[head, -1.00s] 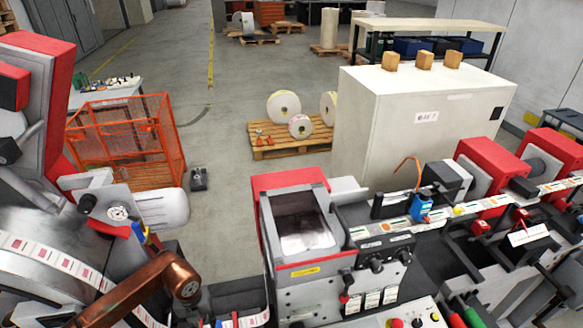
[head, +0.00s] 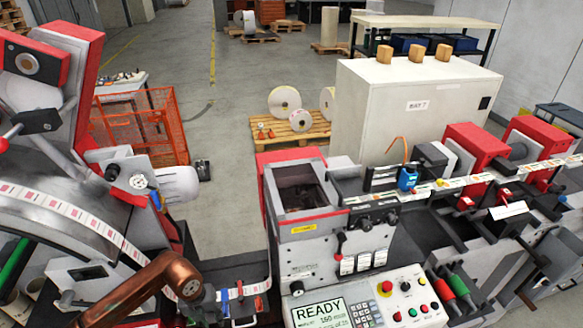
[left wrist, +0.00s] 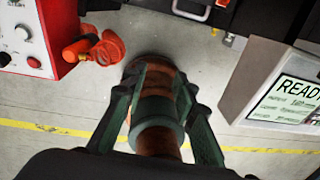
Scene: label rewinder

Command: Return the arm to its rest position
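A copper-coloured link of my left arm (head: 150,292) rises from the bottom left of the head view and bends at a joint by the rewinder's front. My left gripper's fingers do not show clearly there. In the left wrist view, my left gripper (left wrist: 158,80) has two dark green fingers set apart, pointing down towards the grey floor. A copper cylinder with a dark green band shows between them, seemingly part of my own body; no held object can be made out. My right arm and gripper are not in view.
The rewinder's READY screen (head: 318,313) and button panel (head: 400,300) stand at the lower right of the head view. A printed label web (head: 75,218) runs over the left machine. In the wrist view, a red box (left wrist: 28,35) is left and open floor (left wrist: 60,145) lies below.

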